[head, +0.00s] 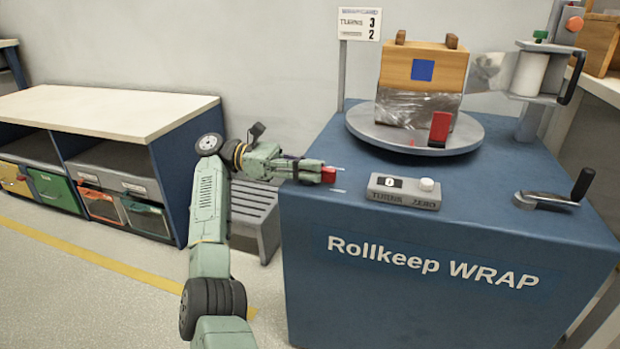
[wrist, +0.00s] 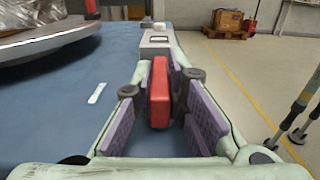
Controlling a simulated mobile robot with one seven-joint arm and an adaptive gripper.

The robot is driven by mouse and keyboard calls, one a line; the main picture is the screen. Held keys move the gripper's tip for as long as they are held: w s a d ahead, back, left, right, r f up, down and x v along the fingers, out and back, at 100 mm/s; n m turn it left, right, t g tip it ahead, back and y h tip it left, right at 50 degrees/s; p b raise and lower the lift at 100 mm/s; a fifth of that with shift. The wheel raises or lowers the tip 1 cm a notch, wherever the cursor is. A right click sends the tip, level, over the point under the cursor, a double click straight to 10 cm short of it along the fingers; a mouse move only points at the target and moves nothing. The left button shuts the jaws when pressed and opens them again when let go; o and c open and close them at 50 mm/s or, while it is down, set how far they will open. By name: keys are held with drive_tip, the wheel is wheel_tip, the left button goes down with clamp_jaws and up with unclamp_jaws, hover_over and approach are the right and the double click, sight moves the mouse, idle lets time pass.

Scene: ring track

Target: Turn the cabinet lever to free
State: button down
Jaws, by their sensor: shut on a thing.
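The blue cabinet (head: 430,285) is marked "Rollkeep WRAP". Its red lever (head: 328,175) is at the top left edge, beside short white marks (head: 338,190) on the cabinet top. My gripper (head: 318,173) reaches in from the left and is shut on the lever. In the wrist view the red lever (wrist: 159,95) stands between the purple finger pads. One white mark (wrist: 97,93) lies to the left of the fingers there. The lever's pivot and any labels are hidden or too small to read.
A grey control box (head: 404,191) with a white button sits right of my gripper. Behind it is a turntable (head: 470,139) bearing a film-wrapped wooden box (head: 425,68) and a red block (head: 439,129). A crank (head: 555,197) is at the right. Grey steps (head: 262,215) stand left of the cabinet.

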idle(0.3)
drive_tip(key=c, duration=1.6)
unclamp_jaws()
wheel_tip(320, 180, up, 10)
